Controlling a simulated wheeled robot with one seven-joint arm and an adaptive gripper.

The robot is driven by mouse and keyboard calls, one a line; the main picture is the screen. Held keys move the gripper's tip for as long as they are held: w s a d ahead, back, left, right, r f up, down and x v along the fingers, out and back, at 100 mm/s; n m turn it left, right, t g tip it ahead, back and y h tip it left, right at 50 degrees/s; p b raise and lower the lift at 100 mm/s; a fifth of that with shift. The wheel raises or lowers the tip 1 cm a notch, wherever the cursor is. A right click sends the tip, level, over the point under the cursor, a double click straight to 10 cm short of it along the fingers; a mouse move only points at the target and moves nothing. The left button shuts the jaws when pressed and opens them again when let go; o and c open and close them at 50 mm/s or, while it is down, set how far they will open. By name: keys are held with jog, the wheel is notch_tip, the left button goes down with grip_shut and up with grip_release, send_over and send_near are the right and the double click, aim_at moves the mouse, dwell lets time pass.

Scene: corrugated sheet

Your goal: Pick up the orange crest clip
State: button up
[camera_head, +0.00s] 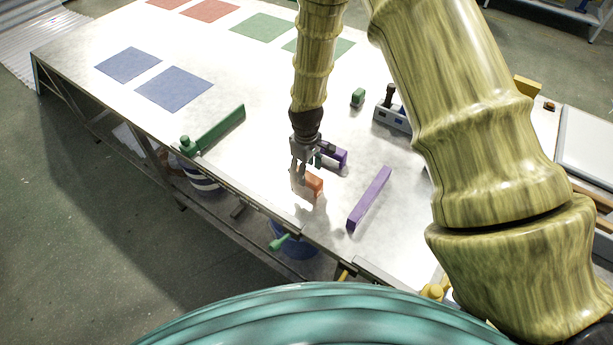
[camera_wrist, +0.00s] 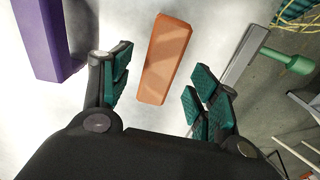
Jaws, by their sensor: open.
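The orange crest clip (camera_head: 314,184) is a small block on the white table, near its front edge. My gripper (camera_head: 301,180) is just above the table beside the clip and partly covers it in the head view. In the wrist view the clip (camera_wrist: 165,58) lies ahead of and between the two open fingers (camera_wrist: 160,92). Its near end reaches about level with the fingertips. The fingers have green pads and hold nothing. Bare table shows on both sides of the clip, and no contact is visible.
A long purple bar (camera_head: 369,199) lies right of the clip; a shorter purple block (camera_head: 340,156) sits behind it. A green bar (camera_head: 217,131) lies to the left. The table's front edge (camera_wrist: 245,55) is close. Blue mats (camera_head: 175,89) lie at the far left.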

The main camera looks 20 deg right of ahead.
aim_at(306, 175)
jog(key=shift+f+p, duration=0.55)
jog(key=shift+f, duration=1)
jog(key=c, duration=1.2)
